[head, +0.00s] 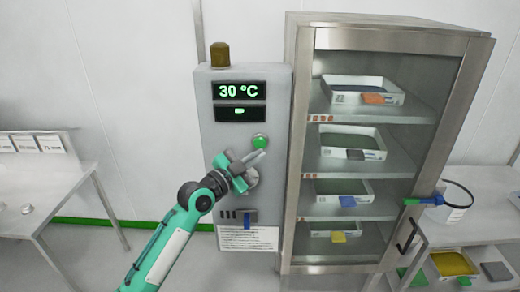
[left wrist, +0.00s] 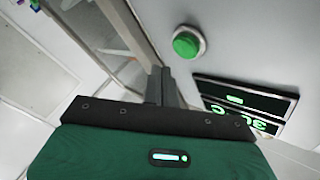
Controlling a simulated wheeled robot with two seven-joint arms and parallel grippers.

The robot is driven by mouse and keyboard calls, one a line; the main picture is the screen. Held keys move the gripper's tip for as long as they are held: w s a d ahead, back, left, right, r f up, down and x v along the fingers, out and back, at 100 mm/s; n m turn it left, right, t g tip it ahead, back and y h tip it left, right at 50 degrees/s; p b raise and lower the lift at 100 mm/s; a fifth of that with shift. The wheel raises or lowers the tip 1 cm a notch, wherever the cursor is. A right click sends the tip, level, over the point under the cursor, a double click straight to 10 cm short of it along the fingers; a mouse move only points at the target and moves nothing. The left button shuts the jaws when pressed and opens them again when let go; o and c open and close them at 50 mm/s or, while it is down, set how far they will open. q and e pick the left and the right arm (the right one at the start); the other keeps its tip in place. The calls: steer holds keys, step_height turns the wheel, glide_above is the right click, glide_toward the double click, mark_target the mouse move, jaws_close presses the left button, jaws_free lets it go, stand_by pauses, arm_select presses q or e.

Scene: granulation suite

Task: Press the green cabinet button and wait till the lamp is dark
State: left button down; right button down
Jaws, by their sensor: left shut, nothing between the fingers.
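The green button (head: 260,142) sits on the grey control panel (head: 223,110) beside the glass-fronted cabinet (head: 296,200). It also shows in the left wrist view (left wrist: 187,44), in a pale ring. The lamp (head: 220,55) on top of the panel is a dull brown and looks unlit. The display (head: 238,90) reads 30 °C, with a small green mark on the screen below. My left gripper (head: 260,156) is shut and empty, just below the button in the head view. In the left wrist view its fingers (left wrist: 160,84) are apart from the button. My right gripper is not seen.
The cabinet holds several white trays, one with an orange tag (head: 373,98), behind its glass door. A dial, a small slot with a blue tag (head: 247,221) and a printed label lie lower on the panel. Tables stand at left (head: 40,190) and right.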

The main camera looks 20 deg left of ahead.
mark_target(265, 144)
arm_select(q)
steer(key=shift+w+a+b, duration=0.3)
steer(key=shift+w+b, duration=0.05)
steer(key=shift+w, duration=0.55)
stand_by(1.4)
steer(key=shift+w+a+b, duration=0.1)
steer(key=shift+w+b, duration=0.25)
steer(key=shift+w, duration=0.05)
steer(key=shift+w+a+b, duration=0.15)
steer(key=shift+w+b, duration=0.3)
stand_by(0.6)
steer(key=shift+s, duration=0.1)
stand_by(0.3)
steer(key=shift+s+d+p, duration=0.25)
steer(key=shift+s+p, duration=0.2)
steer(key=shift+s, duration=0.35)
